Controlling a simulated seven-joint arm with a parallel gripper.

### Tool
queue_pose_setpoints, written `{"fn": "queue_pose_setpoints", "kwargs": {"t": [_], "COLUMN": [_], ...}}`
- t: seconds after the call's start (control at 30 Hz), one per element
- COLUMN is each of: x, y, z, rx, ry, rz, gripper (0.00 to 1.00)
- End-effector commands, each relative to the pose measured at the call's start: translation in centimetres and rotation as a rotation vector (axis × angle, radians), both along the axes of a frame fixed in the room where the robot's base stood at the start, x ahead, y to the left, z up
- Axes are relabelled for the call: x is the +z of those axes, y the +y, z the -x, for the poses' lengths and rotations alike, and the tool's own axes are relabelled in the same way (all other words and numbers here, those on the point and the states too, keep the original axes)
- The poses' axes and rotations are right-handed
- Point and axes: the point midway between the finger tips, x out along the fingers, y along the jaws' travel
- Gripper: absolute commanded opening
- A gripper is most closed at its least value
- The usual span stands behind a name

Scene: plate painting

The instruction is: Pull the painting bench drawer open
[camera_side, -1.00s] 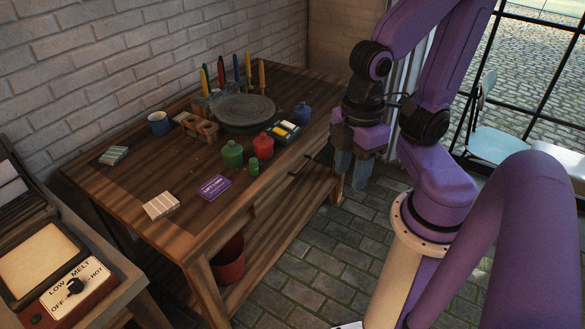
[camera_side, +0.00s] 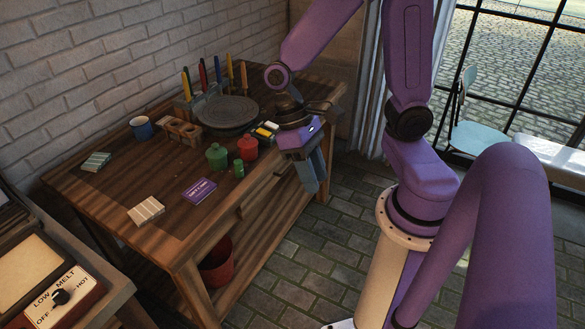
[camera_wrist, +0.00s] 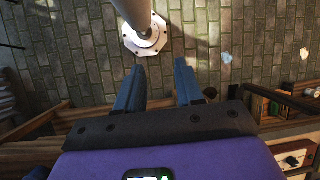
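The wooden painting bench (camera_side: 165,185) stands against the brick wall in the side view. Its drawer front (camera_side: 255,192) is set in the long front side under the top and looks shut. The handle is hard to make out, with my gripper close to that area. My gripper (camera_side: 314,186) hangs at the bench's front edge, to the right of the drawer front, with fingers pointing down. Whether it touches the bench cannot be told. In the wrist view my gripper (camera_wrist: 157,78) has its two blue fingers apart with only floor showing between them.
On the bench stand a grey round plate (camera_side: 228,112), green (camera_side: 216,157) and red jars (camera_side: 247,149), a blue mug (camera_side: 142,128) and a purple card (camera_side: 199,190). A red bucket (camera_side: 217,264) stands beneath. A heater with a dial (camera_side: 62,298) is at lower left. Floor in front is clear.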

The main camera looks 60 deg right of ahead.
Motion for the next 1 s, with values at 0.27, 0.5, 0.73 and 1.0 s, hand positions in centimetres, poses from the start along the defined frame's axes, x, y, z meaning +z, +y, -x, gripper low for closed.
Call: {"fn": "queue_pose_setpoints", "kwargs": {"t": [0.27,0.5,0.73,1.0], "x": [-3.9,-7.9,-12.7,-19.6], "y": [-1.8,-6.0,-12.8,-23.1], "z": [-5.7,-11.2,-15.3,-16.1], "rx": [-0.762,-1.383,-1.927,-2.443], "ry": [0.384,0.747,1.146,1.699], "rz": [0.034,-0.015,-0.150,-0.465], "gripper": [0.37,0.37,0.37,0.37]}}
